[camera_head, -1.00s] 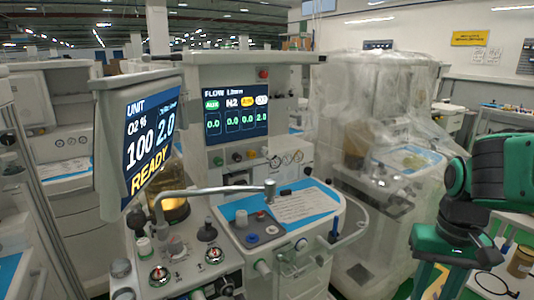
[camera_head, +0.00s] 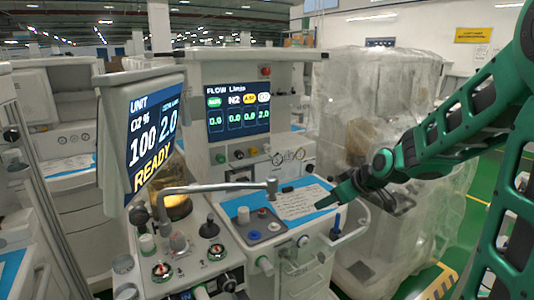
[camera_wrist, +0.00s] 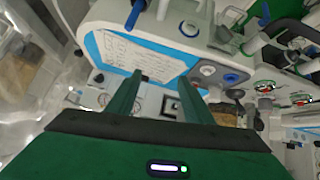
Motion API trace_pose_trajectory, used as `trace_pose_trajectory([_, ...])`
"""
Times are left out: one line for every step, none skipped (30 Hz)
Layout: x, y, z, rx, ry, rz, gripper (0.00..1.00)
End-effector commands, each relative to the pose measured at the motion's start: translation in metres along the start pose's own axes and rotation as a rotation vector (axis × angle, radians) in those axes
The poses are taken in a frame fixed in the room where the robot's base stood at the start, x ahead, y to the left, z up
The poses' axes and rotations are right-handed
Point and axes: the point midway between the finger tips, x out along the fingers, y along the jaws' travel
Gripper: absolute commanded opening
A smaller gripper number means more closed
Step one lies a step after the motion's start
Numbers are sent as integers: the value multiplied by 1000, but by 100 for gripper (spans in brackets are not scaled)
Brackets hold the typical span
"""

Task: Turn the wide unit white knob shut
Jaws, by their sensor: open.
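The wide unit is the grey machine in the middle of the head view, with a lit flow screen (camera_head: 238,109). A row of small knobs sits below that screen, green at left, and a pale one (camera_head: 266,149) at the right end; its turn position is too small to tell. Another white knob (camera_head: 264,264) juts from the front panel below the worktop. My gripper (camera_head: 336,196) is open and empty over the right of the worktop, apart from these knobs. In the wrist view its two fingers (camera_wrist: 160,78) stand apart above a paper sheet.
A tilted display (camera_head: 150,135) and a metal bar (camera_head: 222,188) stand at left of the worktop. A blue mat (camera_head: 326,201) bears a printed sheet (camera_head: 300,203). A plastic-draped machine (camera_head: 350,90) stands at right. Green floor (camera_head: 487,195) shows beyond it.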

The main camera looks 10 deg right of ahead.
Motion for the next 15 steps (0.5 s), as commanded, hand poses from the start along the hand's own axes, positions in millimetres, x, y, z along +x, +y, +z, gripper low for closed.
trace_pose_trajectory([19,0,-21,-58,66,-4,47])
trace_pose_trajectory([29,0,-34,-95,113,-3,47])
trace_pose_trajectory([40,-2,-53,-143,177,1,47])
trace_pose_trajectory([48,-2,-66,-175,223,7,47])
trace_pose_trajectory([56,-2,-79,-205,269,15,47])
trace_pose_trajectory([66,-3,-96,-243,330,28,47])
trace_pose_trajectory([72,-4,-107,-269,374,39,47])
trace_pose_trajectory([78,-4,-119,-293,418,53,47])
trace_pose_trajectory([85,-4,-132,-321,471,73,47])
trace_pose_trajectory([89,-4,-141,-339,510,90,47])
trace_pose_trajectory([93,-4,-150,-355,545,107,47])
trace_pose_trajectory([97,-5,-159,-372,588,129,47])
trace_pose_trajectory([100,-4,-165,-383,617,147,47])
trace_pose_trajectory([103,-3,-171,-393,642,164,47])
trace_pose_trajectory([105,-3,-177,-402,672,185,47])
